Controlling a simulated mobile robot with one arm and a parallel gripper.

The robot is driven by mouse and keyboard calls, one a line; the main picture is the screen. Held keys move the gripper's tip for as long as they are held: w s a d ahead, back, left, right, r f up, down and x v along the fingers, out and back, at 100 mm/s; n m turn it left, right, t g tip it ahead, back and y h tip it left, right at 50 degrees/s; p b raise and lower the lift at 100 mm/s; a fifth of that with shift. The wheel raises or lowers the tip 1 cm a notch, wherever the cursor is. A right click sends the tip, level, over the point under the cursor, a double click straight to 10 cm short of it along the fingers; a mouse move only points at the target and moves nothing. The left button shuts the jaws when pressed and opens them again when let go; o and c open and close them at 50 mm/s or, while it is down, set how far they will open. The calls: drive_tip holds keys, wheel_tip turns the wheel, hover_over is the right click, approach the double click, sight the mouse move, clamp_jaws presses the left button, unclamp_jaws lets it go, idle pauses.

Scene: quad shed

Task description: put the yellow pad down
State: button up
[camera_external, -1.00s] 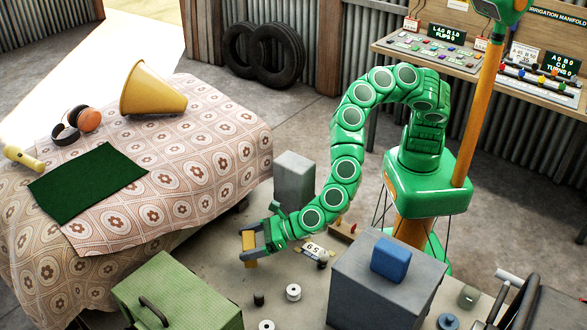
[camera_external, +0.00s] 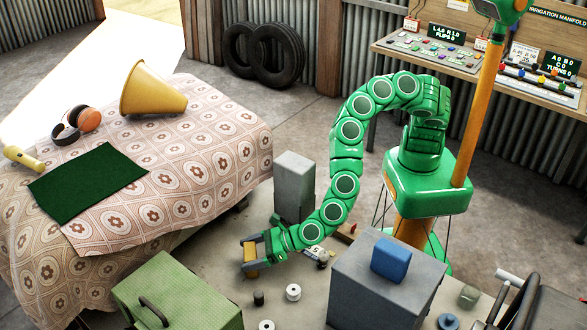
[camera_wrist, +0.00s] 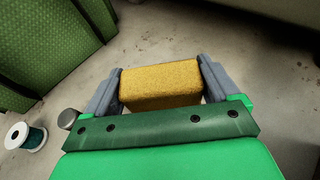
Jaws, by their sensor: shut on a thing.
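The yellow pad (camera_wrist: 160,82) is a small block, held between the two grey fingers of my gripper (camera_wrist: 160,88) in the wrist view. In the external view my gripper (camera_external: 251,258) is low over the grey bench top, with the yellow pad (camera_external: 251,268) between its fingers. The gripper is shut on the pad. Whether the pad's underside touches the bench top (camera_external: 205,265) cannot be told.
A green toolbox (camera_external: 180,290) stands in front and left of the gripper. A white spool (camera_external: 293,292) and a dark knob (camera_external: 258,298) stand nearby. A grey block (camera_external: 293,188) is behind, and a large grey box (camera_external: 385,290) with a blue block (camera_external: 390,259) is right.

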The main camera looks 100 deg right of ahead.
drive_tip(key=o, duration=0.8)
drive_tip(key=shift+f, duration=0.1)
drive_tip(key=shift+c, duration=0.2)
drive_tip(key=shift+r, duration=0.2)
drive_tip(key=v, duration=1.2)
